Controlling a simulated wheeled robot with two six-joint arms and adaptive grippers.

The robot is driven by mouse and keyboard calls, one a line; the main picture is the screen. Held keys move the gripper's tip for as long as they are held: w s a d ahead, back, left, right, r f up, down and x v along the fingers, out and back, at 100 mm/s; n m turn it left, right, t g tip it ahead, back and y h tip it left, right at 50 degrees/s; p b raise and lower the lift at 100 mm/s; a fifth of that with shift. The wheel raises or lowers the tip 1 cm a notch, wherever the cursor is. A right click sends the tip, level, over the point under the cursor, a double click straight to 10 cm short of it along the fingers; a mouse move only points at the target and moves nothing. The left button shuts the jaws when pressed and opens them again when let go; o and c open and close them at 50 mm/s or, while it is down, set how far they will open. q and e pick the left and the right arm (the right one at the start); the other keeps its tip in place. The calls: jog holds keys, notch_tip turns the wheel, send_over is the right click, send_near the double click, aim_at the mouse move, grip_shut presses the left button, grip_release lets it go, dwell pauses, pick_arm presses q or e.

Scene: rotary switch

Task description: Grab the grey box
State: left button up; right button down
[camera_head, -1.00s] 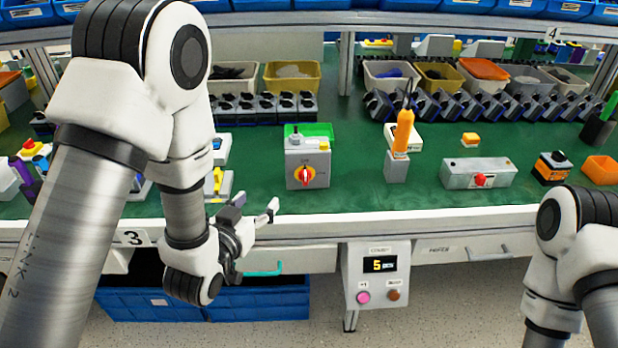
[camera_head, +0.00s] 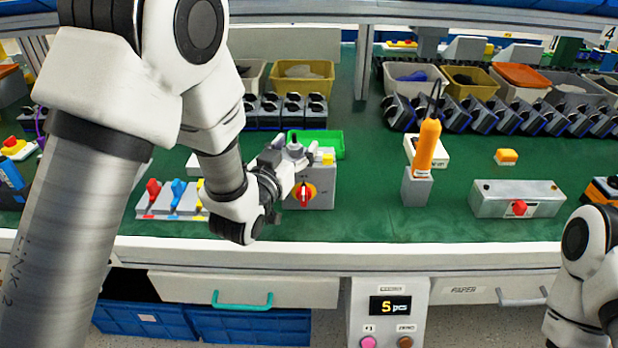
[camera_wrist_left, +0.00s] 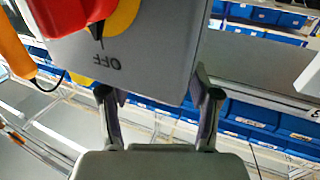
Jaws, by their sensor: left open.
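The grey box (camera_head: 319,192) stands on the green bench top, with a red knob on a yellow disc (camera_head: 303,194) on its front face. My left gripper (camera_head: 300,160) is at the box's upper left and partly covers it. In the left wrist view the grey box (camera_wrist_left: 150,60) fills the upper middle, with its red knob (camera_wrist_left: 75,15) and the word OFF showing. There the open left fingers (camera_wrist_left: 160,95) lie at either side of the box's near edge. Whether they touch it I cannot tell. My right arm shows at the lower right, but its gripper is outside the frame.
A green tray (camera_head: 325,142) sits just behind the box. Red and blue switches on a pale base (camera_head: 172,198) lie to its left. An orange tool (camera_head: 427,145) stands in a grey holder to the right. Green bench top (camera_head: 365,215) is clear between box and holder.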

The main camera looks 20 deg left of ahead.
pick_arm(q)
jog(key=shift+w, duration=0.4)
jog(key=shift+s+r, duration=0.1)
grip_shut()
jog(key=shift+r, duration=0.1)
